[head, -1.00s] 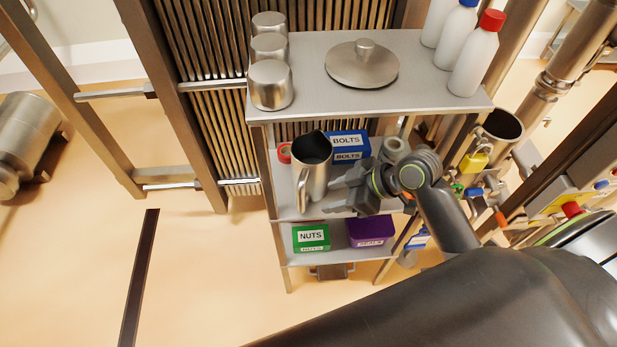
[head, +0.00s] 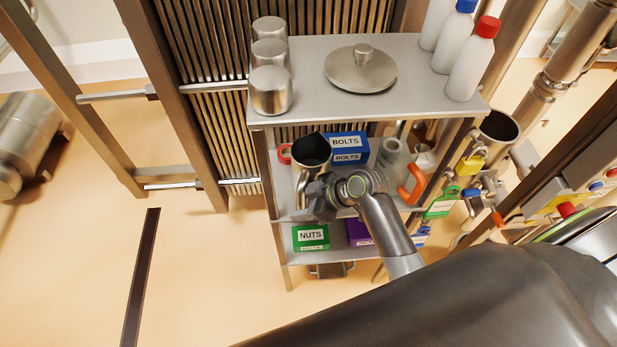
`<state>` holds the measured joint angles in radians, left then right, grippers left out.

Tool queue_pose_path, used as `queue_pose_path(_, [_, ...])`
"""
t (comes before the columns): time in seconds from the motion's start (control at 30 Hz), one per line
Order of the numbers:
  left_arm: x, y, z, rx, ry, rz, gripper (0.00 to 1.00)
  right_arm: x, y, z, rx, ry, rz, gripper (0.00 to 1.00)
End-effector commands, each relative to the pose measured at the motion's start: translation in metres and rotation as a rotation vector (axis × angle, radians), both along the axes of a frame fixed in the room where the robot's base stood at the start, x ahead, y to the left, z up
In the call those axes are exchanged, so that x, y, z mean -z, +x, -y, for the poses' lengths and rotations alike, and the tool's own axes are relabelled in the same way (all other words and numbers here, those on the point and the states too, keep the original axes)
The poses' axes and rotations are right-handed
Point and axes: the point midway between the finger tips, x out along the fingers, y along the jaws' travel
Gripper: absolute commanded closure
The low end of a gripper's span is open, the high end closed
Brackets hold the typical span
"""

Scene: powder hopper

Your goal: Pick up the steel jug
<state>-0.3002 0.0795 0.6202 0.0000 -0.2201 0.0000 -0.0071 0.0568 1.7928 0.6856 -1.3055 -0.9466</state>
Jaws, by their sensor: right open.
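The steel jug (head: 312,157) stands upright on the middle shelf of the rack, its dark open mouth facing up. My right gripper (head: 310,199) is at the jug's near side, in front of its lower body and handle. The gripper is open. It hides much of the jug's lower part and handle, and I cannot tell whether the fingers touch or straddle the handle. My left gripper is not in view.
A blue bolts box (head: 348,148) stands right beside the jug, with a red roll (head: 284,153) to its left. The top shelf (head: 330,102) above holds steel canisters, a lid and bottles. A green nuts box (head: 310,237) and a purple box (head: 359,233) sit below.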

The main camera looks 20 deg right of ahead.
Motion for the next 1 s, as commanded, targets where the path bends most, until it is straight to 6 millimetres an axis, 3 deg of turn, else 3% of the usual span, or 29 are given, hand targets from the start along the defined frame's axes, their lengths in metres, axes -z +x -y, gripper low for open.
queue_pose_path(0.33, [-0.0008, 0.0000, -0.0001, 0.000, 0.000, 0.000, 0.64, 0.0055, 0.0030, -0.0046, -0.001, 0.000, 0.001, 0.55])
queue_pose_path(0.7, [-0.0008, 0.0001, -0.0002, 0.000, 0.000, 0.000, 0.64, 0.0054, 0.0028, -0.0044, -0.001, 0.000, 0.001, 1.00])
queue_pose_path(1.0, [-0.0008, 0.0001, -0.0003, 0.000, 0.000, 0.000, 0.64, 0.0054, 0.0027, -0.0043, -0.001, 0.000, 0.001, 1.00])
